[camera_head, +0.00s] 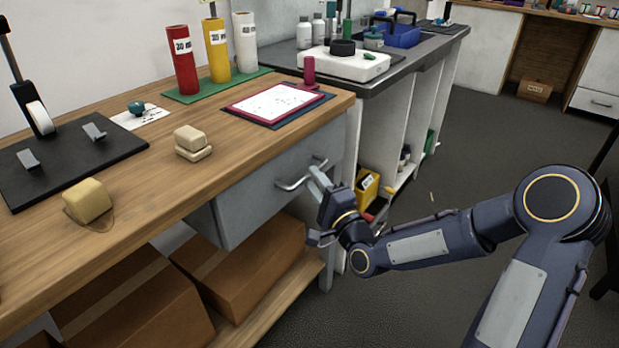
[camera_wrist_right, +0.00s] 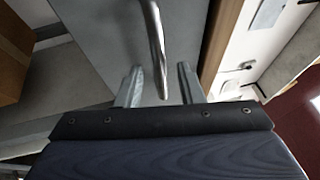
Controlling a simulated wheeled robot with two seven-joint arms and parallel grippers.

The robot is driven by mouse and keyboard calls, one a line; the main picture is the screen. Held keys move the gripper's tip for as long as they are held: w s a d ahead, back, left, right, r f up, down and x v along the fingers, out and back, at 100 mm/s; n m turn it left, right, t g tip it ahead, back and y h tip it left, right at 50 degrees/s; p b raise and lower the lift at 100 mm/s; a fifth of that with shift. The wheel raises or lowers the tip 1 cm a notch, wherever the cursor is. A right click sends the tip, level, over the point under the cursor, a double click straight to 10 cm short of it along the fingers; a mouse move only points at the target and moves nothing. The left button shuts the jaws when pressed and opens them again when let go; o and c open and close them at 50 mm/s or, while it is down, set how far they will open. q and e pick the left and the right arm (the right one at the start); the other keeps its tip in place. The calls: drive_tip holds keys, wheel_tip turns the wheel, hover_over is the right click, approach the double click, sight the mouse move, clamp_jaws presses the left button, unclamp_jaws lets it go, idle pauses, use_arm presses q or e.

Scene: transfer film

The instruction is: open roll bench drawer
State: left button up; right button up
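The roll bench drawer (camera_head: 255,200) has a grey front and sits under the right part of the wooden bench top. Its front also fills the upper middle of the right wrist view (camera_wrist_right: 105,45). A metal bar handle (camera_head: 292,184) is fixed to the front. My right gripper (camera_head: 318,175) is at the right end of the handle. In the right wrist view its two fingers (camera_wrist_right: 160,83) are apart, with the handle (camera_wrist_right: 156,35) running between them; I cannot tell whether they touch it. No gap at the drawer front is clear. My left gripper is not in view.
The bench top (camera_head: 245,150) holds red, yellow and white rolls on a green mat (camera_head: 190,97), a red-framed sheet (camera_head: 275,103) and tan blocks (camera_head: 193,140). Cardboard boxes (camera_head: 250,260) fill the lower shelf. Open floor (camera_head: 480,160) lies to the right.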

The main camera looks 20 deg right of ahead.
sight(311, 177)
drive_tip(key=shift+x, duration=1.5)
clamp_jaws()
